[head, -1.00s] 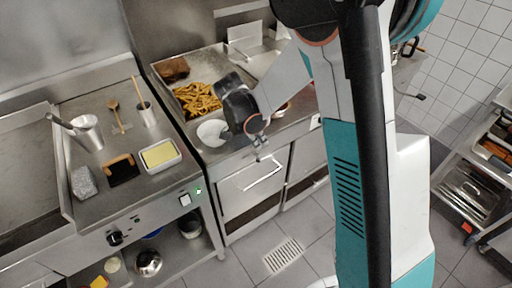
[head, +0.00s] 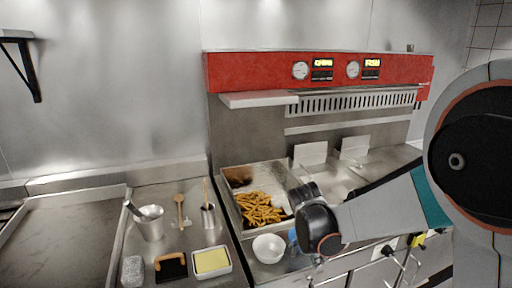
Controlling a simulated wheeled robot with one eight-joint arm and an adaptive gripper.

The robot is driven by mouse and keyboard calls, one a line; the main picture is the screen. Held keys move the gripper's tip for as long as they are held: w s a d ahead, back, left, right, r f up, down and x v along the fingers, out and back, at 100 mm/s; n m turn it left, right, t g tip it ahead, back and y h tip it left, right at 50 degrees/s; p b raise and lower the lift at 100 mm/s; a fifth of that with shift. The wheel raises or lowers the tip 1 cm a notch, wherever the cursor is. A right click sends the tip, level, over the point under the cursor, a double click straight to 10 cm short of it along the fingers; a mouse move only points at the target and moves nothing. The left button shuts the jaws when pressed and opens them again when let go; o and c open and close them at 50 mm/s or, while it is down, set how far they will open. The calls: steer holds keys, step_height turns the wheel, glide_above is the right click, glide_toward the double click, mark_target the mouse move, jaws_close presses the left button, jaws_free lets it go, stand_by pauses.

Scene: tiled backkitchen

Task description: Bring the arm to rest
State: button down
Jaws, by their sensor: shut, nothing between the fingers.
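My arm comes in from the right, with its white link and dark wrist over the counter. My gripper (head: 306,194) is at the dark end of the arm, just right of the fries and above the front of the counter. It is shut and holds nothing; its fingertips are too dark and small to make out clearly.
Fries (head: 259,208) lie in a metal tray left of my gripper. A white bowl (head: 269,248) stands close below it.

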steer(key=s+r+n+t+y, duration=0.1)
steer(key=s+r+n+t, duration=0.1)
steer(key=s+r+n, duration=0.4)
steer(key=s+r+n+t+y, duration=0.2)
steer(key=s+r+n, duration=0.5)
steer(key=s, duration=0.7)
steer(key=shift+s+d+r+n+t, duration=0.2)
steer(key=shift+s+n+t, duration=0.1)
steer(key=shift+t, duration=0.5)
